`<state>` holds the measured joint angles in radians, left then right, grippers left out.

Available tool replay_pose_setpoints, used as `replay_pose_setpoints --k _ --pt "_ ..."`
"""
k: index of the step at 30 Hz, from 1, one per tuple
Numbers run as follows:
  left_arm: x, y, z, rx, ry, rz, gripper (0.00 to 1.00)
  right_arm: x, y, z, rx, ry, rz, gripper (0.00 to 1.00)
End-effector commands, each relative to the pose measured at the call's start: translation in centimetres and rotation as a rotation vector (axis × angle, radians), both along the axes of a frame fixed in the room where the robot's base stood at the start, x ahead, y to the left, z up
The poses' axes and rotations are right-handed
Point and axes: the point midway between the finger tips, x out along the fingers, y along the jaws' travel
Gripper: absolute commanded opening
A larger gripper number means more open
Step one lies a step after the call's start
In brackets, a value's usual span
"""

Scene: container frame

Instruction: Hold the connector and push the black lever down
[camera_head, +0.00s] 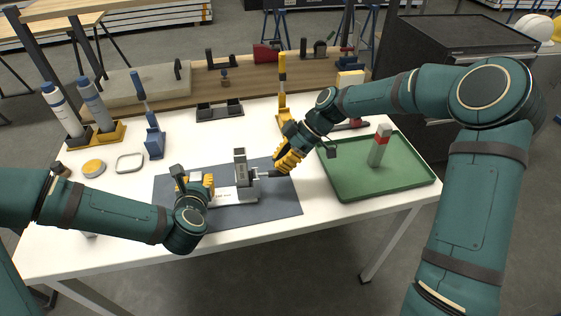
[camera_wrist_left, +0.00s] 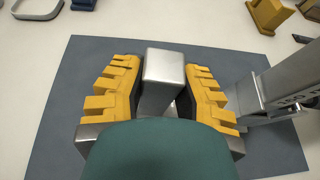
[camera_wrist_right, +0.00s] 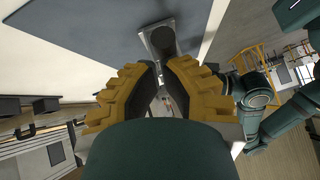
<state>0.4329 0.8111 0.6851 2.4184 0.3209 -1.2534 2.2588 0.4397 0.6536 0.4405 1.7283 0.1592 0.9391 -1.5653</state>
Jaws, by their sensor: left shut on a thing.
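A grey-and-white lever fixture (camera_head: 241,170) stands on the dark mat, with an upright block and a black lever (camera_head: 272,173) sticking out to its right. My left gripper (camera_head: 196,184) is shut on a silver block, seemingly the connector (camera_wrist_left: 164,66), at the fixture's left end. My right gripper (camera_head: 287,163) is at the lever's outer end. In the right wrist view, its fingertips (camera_wrist_right: 160,66) are close together just below a grey rounded part (camera_wrist_right: 162,42). I cannot tell whether they grip or touch the lever.
The dark mat (camera_head: 270,213) lies on a white table (camera_head: 120,215). A green tray (camera_head: 350,186) holding a grey block with a red band (camera_head: 380,145) is to the right. Bottles, a blue clamp (camera_head: 153,135) and a yellow clamp (camera_head: 282,85) stand behind.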

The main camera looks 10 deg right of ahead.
Motion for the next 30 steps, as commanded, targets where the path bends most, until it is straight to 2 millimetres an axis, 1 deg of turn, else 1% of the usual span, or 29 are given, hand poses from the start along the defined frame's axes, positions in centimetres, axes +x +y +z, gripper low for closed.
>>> replay_pose_setpoints --k 4,11,14,18,24,30 --pt "0.0 -0.1 0.1 0.0 -0.001 -0.001 0.0 0.0 0.0 0.8 0.0 -0.002 0.001 0.0" --pt "0.0 -0.1 0.1 0.0 -0.001 -0.002 0.0 0.1 0.0 1.5 0.001 -0.003 0.001 0.0" --pt "0.0 -0.1 0.1 0.0 -0.002 -0.002 0.0 0.3 0.0 2.5 0.001 -0.004 0.0 0.0" --pt "0.0 -0.1 0.1 0.0 -0.002 -0.002 0.0 0.9 -0.3 5.1 0.0 -0.007 0.0 0.0" --pt "0.0 -0.1 0.1 0.0 -0.002 -0.002 0.0 1.3 -3.8 7.9 0.0 -0.004 -0.003 0.0" --pt "0.0 -0.1 0.1 0.0 -0.003 -0.002 0.0 1.5 -6.5 10.1 0.001 -0.003 -0.001 0.0"
